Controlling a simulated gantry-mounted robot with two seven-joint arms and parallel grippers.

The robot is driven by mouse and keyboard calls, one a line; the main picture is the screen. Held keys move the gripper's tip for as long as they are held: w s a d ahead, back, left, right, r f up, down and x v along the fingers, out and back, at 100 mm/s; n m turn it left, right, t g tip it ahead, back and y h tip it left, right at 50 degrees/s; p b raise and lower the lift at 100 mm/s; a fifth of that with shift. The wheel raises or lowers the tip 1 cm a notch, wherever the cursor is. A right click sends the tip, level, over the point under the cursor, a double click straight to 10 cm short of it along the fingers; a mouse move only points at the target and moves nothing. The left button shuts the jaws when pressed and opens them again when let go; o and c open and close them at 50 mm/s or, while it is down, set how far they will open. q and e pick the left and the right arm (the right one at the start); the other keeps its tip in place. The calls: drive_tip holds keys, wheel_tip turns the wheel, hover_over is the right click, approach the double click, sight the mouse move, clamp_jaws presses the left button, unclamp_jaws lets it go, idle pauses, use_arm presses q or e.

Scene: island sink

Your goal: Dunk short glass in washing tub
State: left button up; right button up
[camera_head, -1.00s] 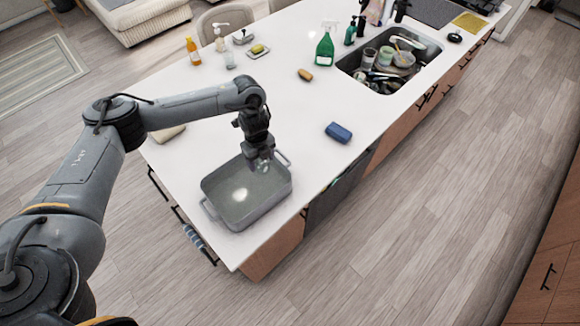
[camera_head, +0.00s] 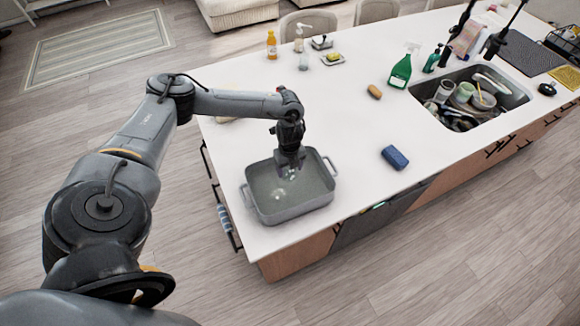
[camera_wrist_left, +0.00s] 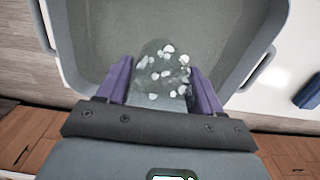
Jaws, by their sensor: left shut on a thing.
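The grey washing tub (camera_head: 318,203) stands near the front-left end of the white counter and holds water. My left gripper (camera_head: 288,172) points down inside the tub's outline. In the left wrist view, its purple fingers (camera_wrist_left: 163,82) are shut on the clear short glass (camera_wrist_left: 162,65), one on each side. The glass has white spots and is seen against the tub's grey floor. I cannot tell how deep the glass sits in the water. In the head view, the glass is mostly hidden by the gripper. My right gripper is not in view.
A blue sponge (camera_head: 395,157) lies right of the tub, and a brown sponge (camera_head: 374,92) farther back. A green spray bottle (camera_head: 401,71) stands beside the sink (camera_head: 520,95), full of dishes. Another clear glass (camera_head: 304,62) stands at the back.

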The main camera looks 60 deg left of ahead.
use_arm(q)
wheel_tip(320, 180, down, 4)
drive_tip(key=b, duration=0.3)
drive_tip(key=shift+f+b, duration=1.95)
drive_tip(key=shift+f, duration=1.5)
drive_tip(key=shift+d, duration=0.1)
